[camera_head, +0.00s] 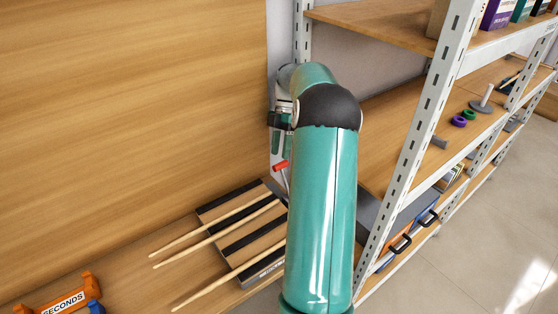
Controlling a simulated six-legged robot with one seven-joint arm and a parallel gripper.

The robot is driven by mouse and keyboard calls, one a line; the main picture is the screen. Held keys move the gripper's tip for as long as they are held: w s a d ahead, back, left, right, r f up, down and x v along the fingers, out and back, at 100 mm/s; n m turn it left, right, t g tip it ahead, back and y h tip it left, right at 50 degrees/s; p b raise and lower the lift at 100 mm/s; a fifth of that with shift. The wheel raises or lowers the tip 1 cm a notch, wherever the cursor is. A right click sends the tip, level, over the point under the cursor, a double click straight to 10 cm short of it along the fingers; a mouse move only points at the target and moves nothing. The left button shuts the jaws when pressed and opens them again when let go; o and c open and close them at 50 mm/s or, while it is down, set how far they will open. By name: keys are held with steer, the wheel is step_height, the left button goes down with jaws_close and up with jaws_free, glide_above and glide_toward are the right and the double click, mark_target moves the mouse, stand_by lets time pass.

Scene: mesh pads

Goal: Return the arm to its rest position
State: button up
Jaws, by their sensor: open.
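My teal arm, with its dark elbow joint, rises through the middle of the head view and reaches toward the wooden panel. My gripper (281,172) hangs beyond it, pointing down, partly hidden behind the arm. It is open, with a small red part showing at its side. I see nothing held in it. Below it on the wooden shelf lies a black-and-wood slatted rack (240,221) with several thin wooden sticks (217,232) across it. The gripper appears above the rack's far end; the exact gap cannot be told.
A tall wooden panel (130,110) fills the left. A metal shelf unit (425,135) stands close on the right, holding purple and green rings (463,117) and boxes (497,14). An orange SECONDS holder (62,298) sits at lower left. Open tiled floor (490,250) lies at lower right.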

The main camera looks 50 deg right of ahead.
steer(key=shift+v, duration=0.8)
